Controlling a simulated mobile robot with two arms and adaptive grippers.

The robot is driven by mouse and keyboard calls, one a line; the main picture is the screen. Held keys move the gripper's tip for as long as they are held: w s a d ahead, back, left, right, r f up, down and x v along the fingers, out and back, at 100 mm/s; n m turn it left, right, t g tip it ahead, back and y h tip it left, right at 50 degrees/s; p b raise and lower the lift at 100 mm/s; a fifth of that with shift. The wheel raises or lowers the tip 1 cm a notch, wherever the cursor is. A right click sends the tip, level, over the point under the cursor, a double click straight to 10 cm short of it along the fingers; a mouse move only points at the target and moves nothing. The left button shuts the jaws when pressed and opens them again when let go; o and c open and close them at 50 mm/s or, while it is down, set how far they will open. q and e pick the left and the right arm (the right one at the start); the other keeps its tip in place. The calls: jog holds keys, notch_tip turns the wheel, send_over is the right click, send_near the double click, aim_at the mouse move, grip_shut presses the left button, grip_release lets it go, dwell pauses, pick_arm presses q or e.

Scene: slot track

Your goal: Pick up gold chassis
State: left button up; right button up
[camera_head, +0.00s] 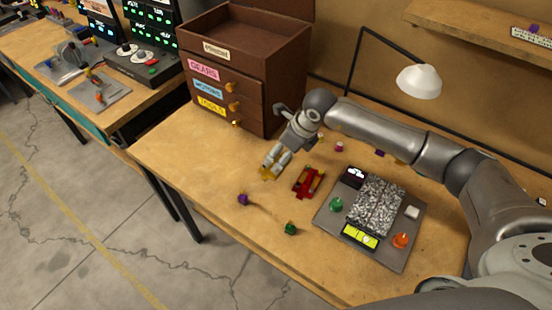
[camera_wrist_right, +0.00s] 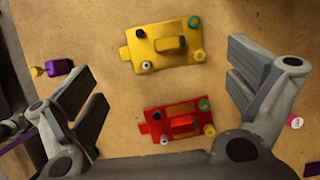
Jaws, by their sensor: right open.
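The gold chassis (camera_wrist_right: 163,45) lies flat on the wooden table. It is a yellow plate with a raised block in the middle and small round wheels at some corners. In the head view only part of the gold chassis (camera_head: 267,175) shows under my right gripper (camera_head: 275,162). In the wrist view my right gripper (camera_wrist_right: 165,92) has its fingers wide apart, with nothing between them held. The gold chassis is ahead, between the lines of the two fingers, apart from both. My left gripper is out of view.
A similar red chassis (camera_wrist_right: 182,122) lies beside the gold one, closer to my palm. A grey slot-track panel (camera_head: 391,255) is at right, a brown drawer chest (camera_head: 289,75) behind. Small purple (camera_head: 243,199) and green (camera_head: 290,228) pieces lie in front. The table's front left is clear.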

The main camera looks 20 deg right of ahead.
aim_at(276, 160)
jog(key=shift+w+f, duration=0.2)
jog(key=shift+f, duration=0.25)
jog(key=shift+w+f, duration=0.15)
jog(key=shift+f, duration=0.1)
jog(key=shift+p+x, duration=0.75)
jog(key=shift+x, duration=1.45)
jog(key=shift+w+f, duration=0.3)
jog(key=c, duration=1.1)
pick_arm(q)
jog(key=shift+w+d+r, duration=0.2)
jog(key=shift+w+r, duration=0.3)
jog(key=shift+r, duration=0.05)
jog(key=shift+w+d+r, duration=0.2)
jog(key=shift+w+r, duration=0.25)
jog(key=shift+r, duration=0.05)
pick_arm(e)
jog(key=shift+c, duration=0.3)
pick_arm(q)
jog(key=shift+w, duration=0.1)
pick_arm(e)
jog(key=shift+r, duration=0.1)
